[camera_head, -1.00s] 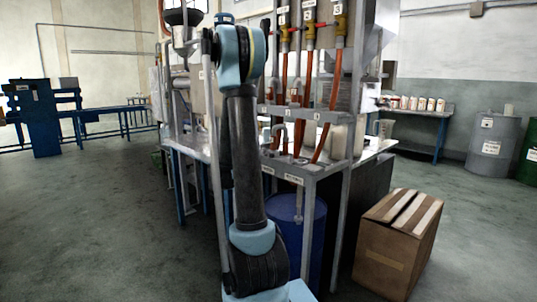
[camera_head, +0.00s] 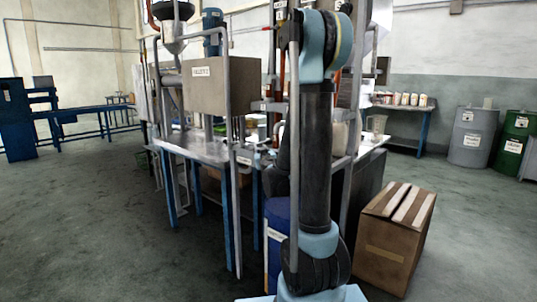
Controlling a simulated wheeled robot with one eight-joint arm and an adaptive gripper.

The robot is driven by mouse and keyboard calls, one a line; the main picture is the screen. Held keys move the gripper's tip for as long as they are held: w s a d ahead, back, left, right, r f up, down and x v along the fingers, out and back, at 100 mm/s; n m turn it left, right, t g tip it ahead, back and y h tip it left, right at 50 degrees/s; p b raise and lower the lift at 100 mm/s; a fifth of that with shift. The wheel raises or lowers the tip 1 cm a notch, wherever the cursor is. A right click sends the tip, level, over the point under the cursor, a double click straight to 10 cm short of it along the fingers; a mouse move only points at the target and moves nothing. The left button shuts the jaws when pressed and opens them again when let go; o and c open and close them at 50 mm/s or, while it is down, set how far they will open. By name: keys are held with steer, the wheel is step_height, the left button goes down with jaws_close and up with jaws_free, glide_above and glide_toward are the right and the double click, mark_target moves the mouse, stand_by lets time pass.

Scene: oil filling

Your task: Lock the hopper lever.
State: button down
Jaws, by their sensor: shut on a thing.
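A metal hopper (camera_head: 173,36) with a dark rim stands at the upper left, above the steel work table (camera_head: 200,148). I cannot make out its lever at this size. My arm stands upright right of the middle and covers part of the machine behind it. My gripper is not in view; the far end of my arm is hidden or out of the picture.
A grey labelled metal box (camera_head: 222,86) sits on the machine, left of my arm. A blue drum (camera_head: 277,225) stands partly behind my arm. A cardboard box (camera_head: 395,238) is on the floor at right. The floor at left is clear.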

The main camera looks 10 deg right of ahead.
steer(key=shift+w+d+y, duration=0.1)
steer(key=shift+y, duration=0.2)
steer(key=c, duration=1.5)
jaws_free()
steer(key=s, duration=0.8)
steer(key=s+d, duration=0.1)
steer(key=s, duration=0.3)
steer(key=shift+f, duration=0.1)
